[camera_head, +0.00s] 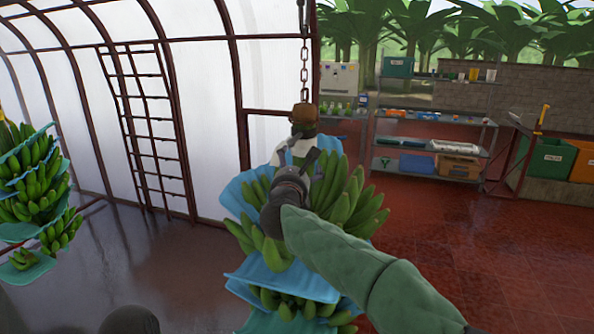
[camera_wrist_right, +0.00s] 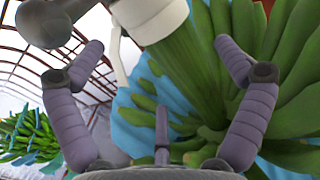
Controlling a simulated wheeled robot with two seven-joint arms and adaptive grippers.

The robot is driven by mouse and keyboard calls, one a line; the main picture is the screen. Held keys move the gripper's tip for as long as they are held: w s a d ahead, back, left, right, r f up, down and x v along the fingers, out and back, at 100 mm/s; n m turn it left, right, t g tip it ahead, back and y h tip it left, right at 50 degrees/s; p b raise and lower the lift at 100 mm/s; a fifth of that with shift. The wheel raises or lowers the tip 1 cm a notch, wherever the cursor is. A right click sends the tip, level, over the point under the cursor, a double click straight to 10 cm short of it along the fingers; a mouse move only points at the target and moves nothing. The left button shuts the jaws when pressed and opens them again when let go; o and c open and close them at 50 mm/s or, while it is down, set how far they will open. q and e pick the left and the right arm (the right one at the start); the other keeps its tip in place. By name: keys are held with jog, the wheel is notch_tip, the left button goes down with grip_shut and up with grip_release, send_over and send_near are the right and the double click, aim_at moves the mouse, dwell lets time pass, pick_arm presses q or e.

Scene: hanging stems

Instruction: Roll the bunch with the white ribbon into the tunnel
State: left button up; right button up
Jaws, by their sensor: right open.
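A green banana bunch (camera_head: 344,193) with blue sheets between its hands hangs from a chain at the centre of the head view. A white ribbon (camera_head: 293,150) is around its stem top; the wrist view shows the ribbon (camera_wrist_right: 150,17) with a tail hanging down. My right gripper (camera_head: 312,160) is open in front of the upper bunch, just below the ribbon. In the right wrist view its spread fingers (camera_wrist_right: 158,55) face the stem and the fruit (camera_wrist_right: 195,75); contact cannot be told.
Another bunch with blue sheets (camera_head: 36,182) hangs at far left. A translucent tunnel wall (camera_head: 205,100) with a brown ladder frame (camera_head: 150,130) stands behind. Metal shelves (camera_head: 430,127) and bins (camera_head: 548,160) are at the back right. The red floor (camera_head: 480,240) on the right is clear.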

jog(key=shift+s+a+b, duration=0.15)
jog(key=shift+s+b, duration=0.75)
jog(key=shift+s, duration=0.85)
jog(key=shift+s+a+b, duration=0.1)
jog(key=shift+s+b, duration=0.8)
jog(key=shift+s, duration=0.85)
jog(key=shift+w, duration=0.1)
